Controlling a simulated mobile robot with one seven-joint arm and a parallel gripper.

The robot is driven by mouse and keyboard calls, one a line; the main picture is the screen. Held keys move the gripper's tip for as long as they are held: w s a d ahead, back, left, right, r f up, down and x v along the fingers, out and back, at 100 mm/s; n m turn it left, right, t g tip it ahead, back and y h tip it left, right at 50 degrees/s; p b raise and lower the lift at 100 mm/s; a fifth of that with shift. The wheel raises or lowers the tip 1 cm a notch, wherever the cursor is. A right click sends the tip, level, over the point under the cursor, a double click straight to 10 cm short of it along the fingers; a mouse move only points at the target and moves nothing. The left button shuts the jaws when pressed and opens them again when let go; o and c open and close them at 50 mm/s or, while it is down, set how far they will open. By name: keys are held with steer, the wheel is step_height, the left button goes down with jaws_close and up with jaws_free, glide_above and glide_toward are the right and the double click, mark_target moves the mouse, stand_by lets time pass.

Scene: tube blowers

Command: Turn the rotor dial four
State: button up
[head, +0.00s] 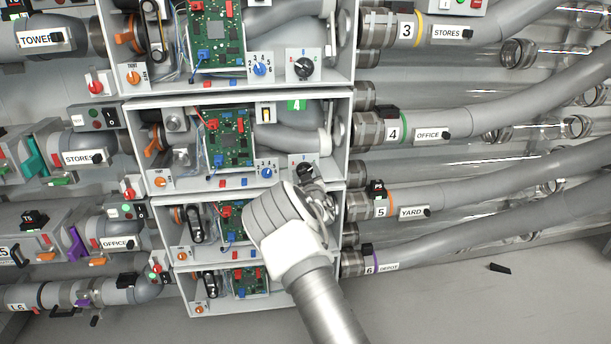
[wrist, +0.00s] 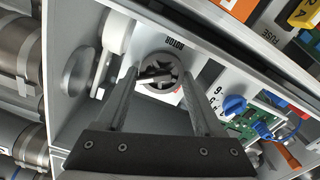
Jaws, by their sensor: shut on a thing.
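The rotor dial of bay four (head: 305,170) is a dark round knob on the white panel at the lower right of that bay. In the wrist view the rotor dial (wrist: 158,70) has a raised dark grip bar, and the word ROTOR shows upside down beside it. My gripper (wrist: 159,78) has one finger on each side of the dial and is shut on it. In the head view my gripper (head: 314,188) reaches up to the dial from below, and the wrist hides part of bay five.
A blue selector knob (wrist: 235,105) sits close to my right finger in the wrist view. A green circuit board (head: 230,138) fills the middle of bay four. Grey pipes (head: 470,120) run off to the right. The floor (head: 460,300) at lower right is mostly clear.

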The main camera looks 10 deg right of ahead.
steer(key=n+b, duration=0.4)
steer(key=f+n+b, duration=0.1)
steer(key=n+b, duration=0.1)
steer(key=b, duration=0.1)
steer(key=shift+a, duration=0.35)
steer(key=n+b, duration=0.4)
steer(key=shift+r+n, duration=0.1)
steer(key=shift+n, duration=0.3)
steer(key=o, duration=1.3)
steer(key=shift+r, duration=0.1)
